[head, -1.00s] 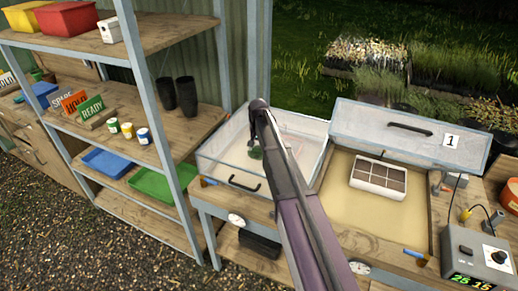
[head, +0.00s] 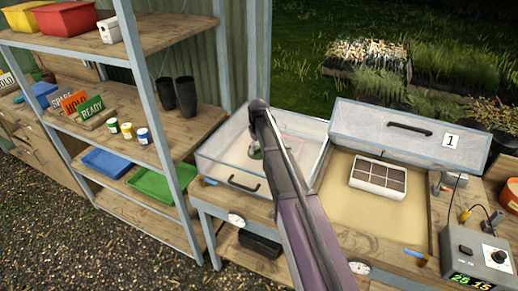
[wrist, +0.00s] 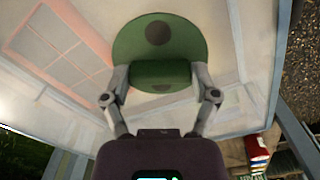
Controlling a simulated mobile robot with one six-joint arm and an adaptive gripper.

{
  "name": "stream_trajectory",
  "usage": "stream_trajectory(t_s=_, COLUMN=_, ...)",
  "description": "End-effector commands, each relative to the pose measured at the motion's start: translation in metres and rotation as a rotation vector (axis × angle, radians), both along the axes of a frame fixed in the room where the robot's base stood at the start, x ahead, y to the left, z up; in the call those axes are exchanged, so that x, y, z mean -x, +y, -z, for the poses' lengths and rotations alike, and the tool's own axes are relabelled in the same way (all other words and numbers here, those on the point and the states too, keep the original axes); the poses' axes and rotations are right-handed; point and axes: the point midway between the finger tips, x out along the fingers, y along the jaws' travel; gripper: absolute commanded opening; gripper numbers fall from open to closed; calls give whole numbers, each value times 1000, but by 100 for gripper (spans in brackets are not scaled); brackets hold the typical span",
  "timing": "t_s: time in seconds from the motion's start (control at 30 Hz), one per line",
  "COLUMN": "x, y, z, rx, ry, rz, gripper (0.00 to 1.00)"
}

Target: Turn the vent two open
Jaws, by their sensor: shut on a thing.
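The vent is a green round disc (wrist: 158,25) with a dark spot and a raised green grip block, set on the clear lid (wrist: 225,120) in the wrist view. My gripper (wrist: 160,82) has its two fingers on either side of the grip block and is shut on it. In the head view the lidded clear box (head: 219,172) stands left of my arm. My gripper (head: 256,148) shows there over the lid, and only a little of the green vent shows, the rest hidden by my arm.
A second box to the right has its lid (head: 375,125), marked 1, raised, with a seed tray (head: 362,184) inside. A control box (head: 470,252) sits at the far right. A metal shelf post (head: 160,110) stands close on the left.

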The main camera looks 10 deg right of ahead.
Motion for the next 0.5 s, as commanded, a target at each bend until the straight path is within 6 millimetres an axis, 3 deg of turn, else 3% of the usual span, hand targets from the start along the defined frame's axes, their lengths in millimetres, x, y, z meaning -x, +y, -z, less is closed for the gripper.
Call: stream_trajectory(t_s=0.5, x=2, y=1, z=0, rx=-2, ry=5, rz=-394, gripper=29)
